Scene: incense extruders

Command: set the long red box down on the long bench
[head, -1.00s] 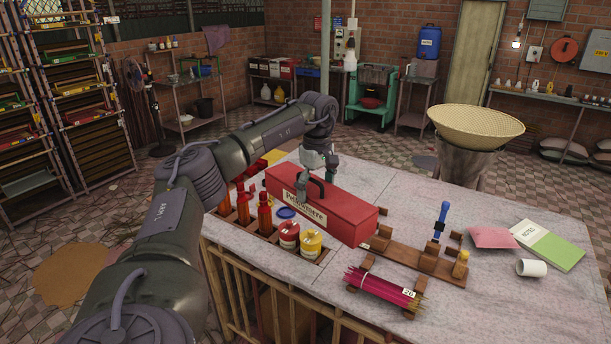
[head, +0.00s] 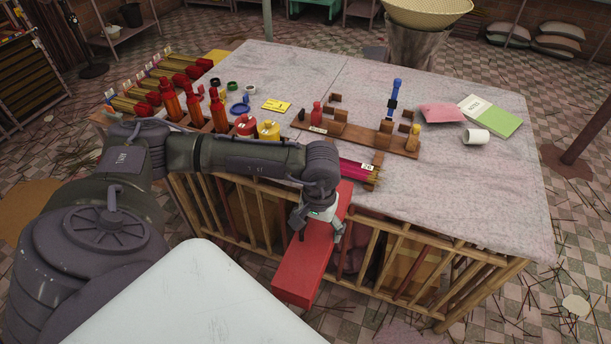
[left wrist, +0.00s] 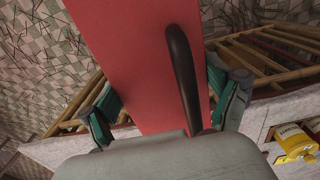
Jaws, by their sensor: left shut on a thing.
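The long red box (head: 304,268) hangs in my left gripper (head: 318,222), in front of the near side of the long bench (head: 470,195). It lies lengthwise toward me, with its far end close to the bench's near edge. In the left wrist view the red box (left wrist: 125,55) and its dark handle (left wrist: 182,75) sit between the two green-tipped fingers of my left gripper (left wrist: 165,100). The fingers are shut on it. Whether the box touches the bench edge is hidden by the arm. My right gripper is not in view.
The bench's right part is bare, up to the pink paper (head: 441,112), white cup (head: 476,136) and green notebook (head: 490,116). A wooden rack (head: 365,137) and a magenta bundle (head: 354,170) occupy the middle.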

